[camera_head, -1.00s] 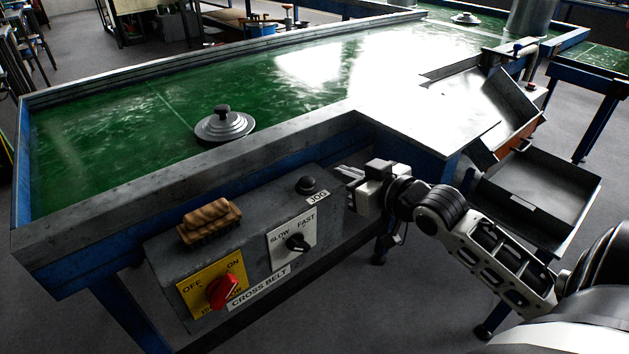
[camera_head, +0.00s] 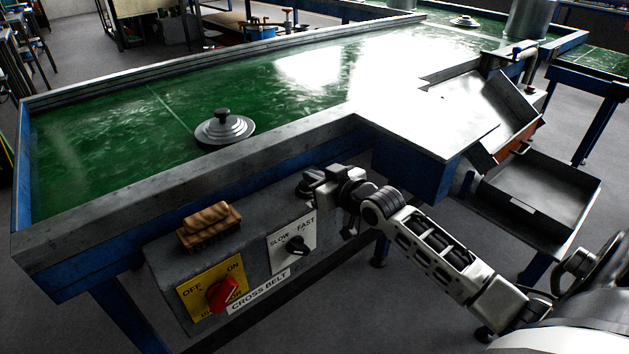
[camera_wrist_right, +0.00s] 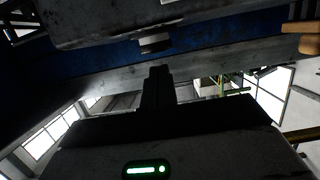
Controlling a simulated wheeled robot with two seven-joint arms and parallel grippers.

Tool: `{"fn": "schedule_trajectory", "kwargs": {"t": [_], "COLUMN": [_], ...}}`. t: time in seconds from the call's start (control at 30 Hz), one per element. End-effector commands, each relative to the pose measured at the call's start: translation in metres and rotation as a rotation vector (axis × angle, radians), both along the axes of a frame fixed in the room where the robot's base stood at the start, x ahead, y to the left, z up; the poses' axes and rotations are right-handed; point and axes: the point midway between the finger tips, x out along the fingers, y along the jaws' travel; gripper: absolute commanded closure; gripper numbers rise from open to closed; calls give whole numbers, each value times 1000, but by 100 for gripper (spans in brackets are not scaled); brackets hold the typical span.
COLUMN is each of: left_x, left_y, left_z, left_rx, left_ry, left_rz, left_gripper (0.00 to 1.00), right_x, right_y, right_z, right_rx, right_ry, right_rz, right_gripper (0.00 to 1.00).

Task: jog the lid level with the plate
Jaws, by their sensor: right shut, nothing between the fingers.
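The lid (camera_head: 225,128), a grey stepped disc with a dark knob, lies flat on the green belt (camera_head: 100,135), left of the bare bright metal plate (camera_head: 410,108). My right gripper (camera_head: 309,183) is shut and empty at the top right of the grey control box, over the black jog button, and hides most of it and its label. In the right wrist view the button (camera_wrist_right: 155,43) shows just beyond the closed fingertips (camera_wrist_right: 158,70), with a small gap in the picture. I cannot tell whether they touch. My left gripper is out of view.
The control box carries a slow/fast knob (camera_head: 297,246), a red isolator switch (camera_head: 223,293) and a wooden brush (camera_head: 209,226) on top. The table's raised rim stands behind the box. A metal tray (camera_head: 535,200) is at the right.

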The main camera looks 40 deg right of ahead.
Motion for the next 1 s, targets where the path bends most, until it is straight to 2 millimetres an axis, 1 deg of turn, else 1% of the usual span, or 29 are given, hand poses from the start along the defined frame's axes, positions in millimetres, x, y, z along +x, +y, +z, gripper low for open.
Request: {"fn": "schedule_trajectory", "kwargs": {"t": [0.03,0.13,0.47,0.57,0.7,1.0], "left_x": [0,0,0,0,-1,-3], "left_y": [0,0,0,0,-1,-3], "left_z": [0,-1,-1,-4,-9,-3], "left_rx": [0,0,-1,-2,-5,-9], "left_ry": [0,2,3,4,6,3], "left_rz": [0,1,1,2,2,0], "left_gripper": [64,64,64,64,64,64], "right_x": [0,0,-1,-1,-1,-2], "right_y": [0,0,0,0,0,0], "right_z": [-5,-9,-10,-18,-35,-39], "right_rx": [1,1,1,1,0,1], "right_ry": [0,1,0,1,3,16], "right_rz": [1,1,1,1,-1,0], "right_gripper": [100,100,100,100,100,100]}}
